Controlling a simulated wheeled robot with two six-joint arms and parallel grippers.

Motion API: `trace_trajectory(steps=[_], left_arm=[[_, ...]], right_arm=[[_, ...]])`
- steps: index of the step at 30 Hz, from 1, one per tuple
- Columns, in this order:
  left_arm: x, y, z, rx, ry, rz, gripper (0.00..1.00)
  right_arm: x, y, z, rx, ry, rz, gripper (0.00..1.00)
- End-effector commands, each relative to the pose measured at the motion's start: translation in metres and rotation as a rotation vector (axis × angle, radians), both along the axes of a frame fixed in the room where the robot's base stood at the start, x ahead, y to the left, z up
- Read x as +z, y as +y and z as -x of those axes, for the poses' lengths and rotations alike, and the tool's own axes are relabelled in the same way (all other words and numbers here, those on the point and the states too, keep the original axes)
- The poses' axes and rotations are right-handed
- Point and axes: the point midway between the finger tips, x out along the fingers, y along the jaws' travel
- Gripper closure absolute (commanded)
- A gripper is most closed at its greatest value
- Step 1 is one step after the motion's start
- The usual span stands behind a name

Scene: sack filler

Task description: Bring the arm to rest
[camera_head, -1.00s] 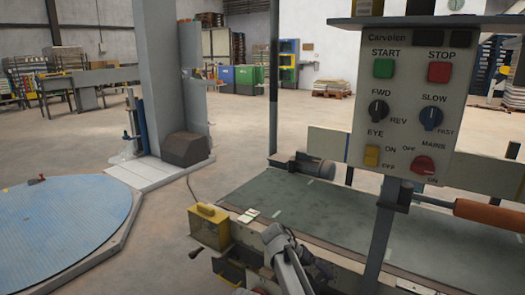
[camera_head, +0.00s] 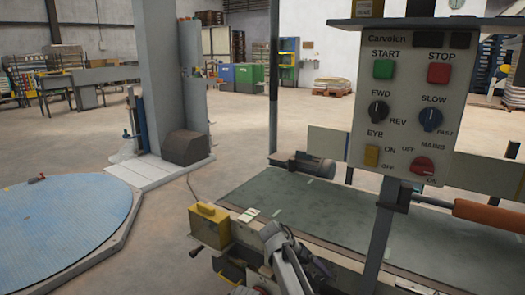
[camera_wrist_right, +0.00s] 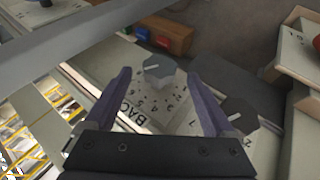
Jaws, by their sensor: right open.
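My right gripper (camera_head: 270,236) is low in the middle of the head view, over the near edge of the grey-green belt (camera_head: 330,218). In the right wrist view the gripper (camera_wrist_right: 158,74) has its two purple-grey fingers apart, with nothing held. A grey knob (camera_wrist_right: 158,68) on a pale panel with printed numbers (camera_wrist_right: 172,108) shows between the fingertips. Whether they touch it I cannot tell. A second dark grey knob (camera_wrist_right: 240,114) shows beside the right finger. My left gripper is in neither view.
A control panel (camera_head: 408,100) with buttons and knobs stands on a post (camera_head: 380,235) to the right of the gripper. A yellow box (camera_head: 210,226) is to its left. A round blue platform (camera_head: 60,220) lies at far left. Open floor (camera_head: 235,135) lies behind.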

Motion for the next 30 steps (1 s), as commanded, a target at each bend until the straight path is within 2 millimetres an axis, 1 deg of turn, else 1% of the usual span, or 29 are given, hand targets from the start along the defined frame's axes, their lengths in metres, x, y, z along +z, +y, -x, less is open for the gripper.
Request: trace_trajectory(steps=[1, 4, 6, 12, 17, 24, 26, 30], left_arm=[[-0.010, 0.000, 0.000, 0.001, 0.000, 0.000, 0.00], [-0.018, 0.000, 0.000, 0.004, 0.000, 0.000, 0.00], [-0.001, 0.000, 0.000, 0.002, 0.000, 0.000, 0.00], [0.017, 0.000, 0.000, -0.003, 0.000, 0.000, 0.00], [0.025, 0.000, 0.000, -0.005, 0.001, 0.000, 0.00], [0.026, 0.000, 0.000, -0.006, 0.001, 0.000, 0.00], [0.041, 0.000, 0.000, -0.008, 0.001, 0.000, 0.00], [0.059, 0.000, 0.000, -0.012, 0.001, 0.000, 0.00]], right_arm=[[-0.010, -0.005, 0.000, -0.002, 0.000, 0.000, 0.11], [-0.018, -0.012, 0.000, -0.002, 0.000, 0.000, 0.11], [-0.007, -0.014, 0.004, -0.001, -0.031, -0.046, 0.11], [-0.006, -0.018, 0.007, -0.004, -0.139, -0.203, 0.11], [-0.007, -0.020, 0.009, -0.005, -0.241, -0.351, 0.11], [-0.009, -0.024, 0.011, -0.005, -0.383, -0.562, 0.11], [0.006, -0.020, 0.011, -0.001, -0.382, -0.565, 0.11], [0.024, -0.017, 0.018, -0.001, -0.380, -0.562, 0.11]])
